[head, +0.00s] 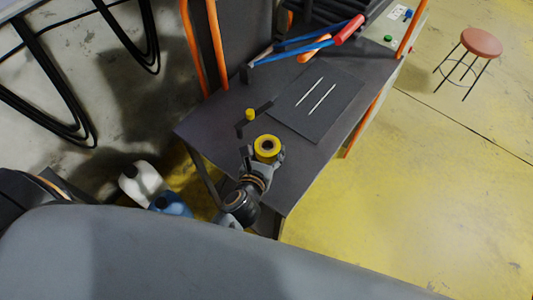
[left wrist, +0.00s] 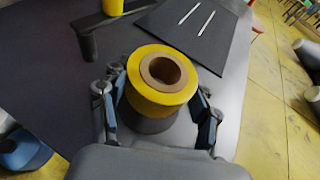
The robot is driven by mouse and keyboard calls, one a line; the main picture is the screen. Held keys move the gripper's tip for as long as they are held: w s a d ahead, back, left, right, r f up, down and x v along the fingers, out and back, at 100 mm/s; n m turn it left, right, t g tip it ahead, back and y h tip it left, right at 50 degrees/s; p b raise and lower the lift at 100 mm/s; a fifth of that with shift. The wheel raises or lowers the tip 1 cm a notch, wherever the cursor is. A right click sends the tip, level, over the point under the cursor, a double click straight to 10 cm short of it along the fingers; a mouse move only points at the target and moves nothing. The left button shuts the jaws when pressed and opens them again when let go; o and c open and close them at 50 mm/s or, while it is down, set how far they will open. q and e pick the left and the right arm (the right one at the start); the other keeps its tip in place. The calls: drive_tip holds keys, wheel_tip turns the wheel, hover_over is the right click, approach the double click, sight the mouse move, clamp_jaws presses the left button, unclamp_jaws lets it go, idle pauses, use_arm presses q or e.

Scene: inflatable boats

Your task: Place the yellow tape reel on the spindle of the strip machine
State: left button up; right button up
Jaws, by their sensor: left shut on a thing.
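The yellow tape reel (head: 267,141) has a brown cardboard core; in the left wrist view its yellow side (left wrist: 160,97) faces me. My left gripper (head: 264,155) is shut on the reel, with a finger on each side in the left wrist view (left wrist: 158,115). The reel is at the near part of the dark table; I cannot tell whether it touches the top. Just beyond it is a dark bracket (head: 262,106) with a yellow upright piece (head: 250,114), also in the left wrist view (left wrist: 113,6). I cannot tell whether this is the spindle. My right gripper is out of view.
The dark table (head: 210,118) carries a dark plate (head: 330,117) with two white strips. Blue and red-ended bars (head: 300,44) and orange posts (head: 215,45) stand beyond. A white jug (head: 140,181) and blue container (head: 171,203) are on the floor at left. A red stool (head: 481,43) stands far right.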

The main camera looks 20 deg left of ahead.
sight(264, 161)
use_arm(q)
drive_tip(key=shift+f, duration=1.35)
drive_tip(key=shift+f+b, duration=0.1)
drive_tip(key=shift+b, duration=0.2)
drive_tip(key=o, duration=0.8)
drive_tip(key=shift+f, duration=0.1)
drive_tip(key=shift+c, duration=0.2)
drive_tip(key=o, duration=0.4)
drive_tip(key=shift+o, duration=0.2)
